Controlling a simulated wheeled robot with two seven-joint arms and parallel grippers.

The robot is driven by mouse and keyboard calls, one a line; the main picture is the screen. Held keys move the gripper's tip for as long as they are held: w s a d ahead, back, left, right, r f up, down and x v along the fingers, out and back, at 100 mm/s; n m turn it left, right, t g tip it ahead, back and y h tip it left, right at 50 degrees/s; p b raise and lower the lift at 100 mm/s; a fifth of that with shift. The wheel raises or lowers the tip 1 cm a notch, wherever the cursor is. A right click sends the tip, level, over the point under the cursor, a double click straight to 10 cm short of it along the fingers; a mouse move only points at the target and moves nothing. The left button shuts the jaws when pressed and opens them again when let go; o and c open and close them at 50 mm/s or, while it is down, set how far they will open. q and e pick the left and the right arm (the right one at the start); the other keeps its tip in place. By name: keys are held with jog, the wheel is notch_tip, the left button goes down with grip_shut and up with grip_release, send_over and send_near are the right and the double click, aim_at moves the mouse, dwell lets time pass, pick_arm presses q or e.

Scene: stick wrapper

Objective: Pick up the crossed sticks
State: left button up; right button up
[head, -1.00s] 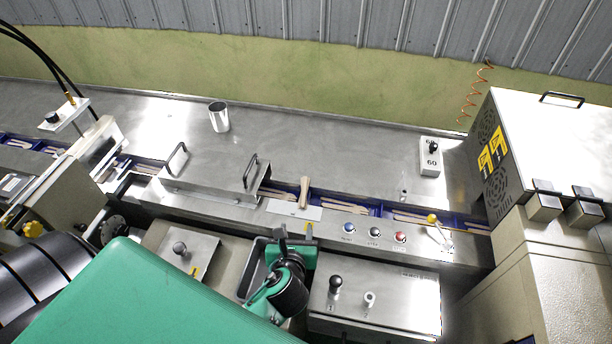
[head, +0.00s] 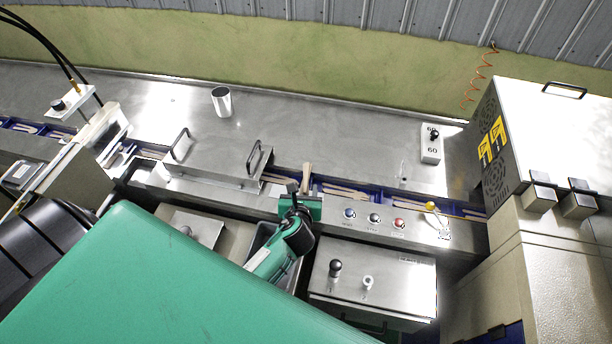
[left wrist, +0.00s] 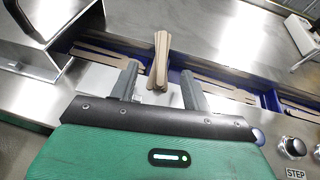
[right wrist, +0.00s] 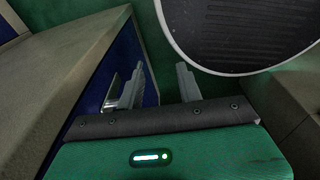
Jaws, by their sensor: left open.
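The crossed sticks (head: 307,176) are a small upright bunch of light wooden sticks at the blue channel of the machine. In the left wrist view the sticks (left wrist: 160,60) stand between and just beyond the fingertips of my left gripper (left wrist: 163,80). That gripper is open, and I see no finger touching the sticks. In the head view my left gripper (head: 299,195) is just in front of the sticks and hides their lower part. My right gripper (right wrist: 150,80) shows only in the right wrist view, with its fingers apart and nothing between them.
The blue channel (head: 375,201) holds several flat sticks. A metal cover with handles (head: 215,165) is left of the sticks; coloured buttons (head: 374,218) are on the right. A metal cup (head: 222,102) stands behind.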

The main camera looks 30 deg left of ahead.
aim_at(306, 180)
pick_arm(q)
jog(key=p+x, duration=0.1)
jog(key=x, duration=0.2)
jog(key=shift+w, duration=0.2)
jog(key=shift+w+f, duration=0.1)
jog(key=c, duration=1)
jog(key=shift+c, duration=0.2)
pick_arm(e)
jog(key=shift+s+d+r, duration=0.1)
jog(key=shift+s+r, duration=0.55)
jog(key=shift+s, duration=0.05)
